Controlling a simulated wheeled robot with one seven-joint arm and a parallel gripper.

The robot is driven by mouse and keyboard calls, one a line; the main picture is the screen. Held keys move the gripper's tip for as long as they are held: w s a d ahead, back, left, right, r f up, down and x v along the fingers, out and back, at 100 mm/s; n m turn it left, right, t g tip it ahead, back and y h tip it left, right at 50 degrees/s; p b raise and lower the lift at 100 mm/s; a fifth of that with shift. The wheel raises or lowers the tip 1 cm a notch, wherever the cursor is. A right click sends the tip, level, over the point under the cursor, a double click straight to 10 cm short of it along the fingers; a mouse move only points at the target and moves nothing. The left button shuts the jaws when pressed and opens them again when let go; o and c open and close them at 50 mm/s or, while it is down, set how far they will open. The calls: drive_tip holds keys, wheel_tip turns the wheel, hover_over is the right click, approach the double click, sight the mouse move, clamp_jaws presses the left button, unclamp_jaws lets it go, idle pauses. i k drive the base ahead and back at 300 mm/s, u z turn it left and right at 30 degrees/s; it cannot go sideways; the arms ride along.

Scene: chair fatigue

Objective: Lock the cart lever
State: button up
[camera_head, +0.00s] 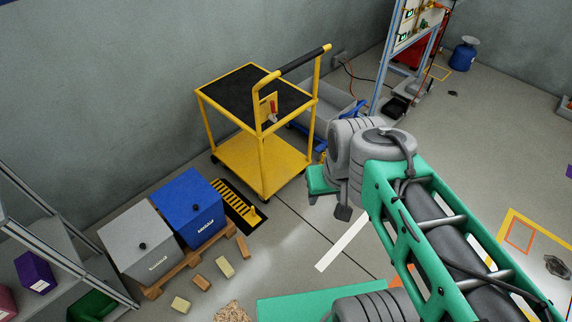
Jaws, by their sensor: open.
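The yellow cart (262,160) stands against the wall, left of my arm. It has a black top mat, a yellow lower shelf and a black-gripped push handle (303,61). A small red lever (273,110) sits on a yellow plate at the cart's near side, under the handle. It points roughly upright; its exact lock position is too small to tell. My gripper (328,206) hangs to the right of the cart, apart from it and well away from the lever. Its jaws are open and appear empty, partly hidden by my own wrist.
A blue box (188,208) and a grey box (142,245) sit on a wooden pallet at left, near a yellow-black striped floor piece (238,205). Wood blocks lie in front. A grey-blue trolley (330,115) stands behind the cart. Floor between cart and gripper is mostly clear.

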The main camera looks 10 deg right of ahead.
sight(273, 111)
drive_tip(key=u, duration=0.95)
drive_tip(key=i, duration=0.55)
drive_tip(key=u, duration=1.2)
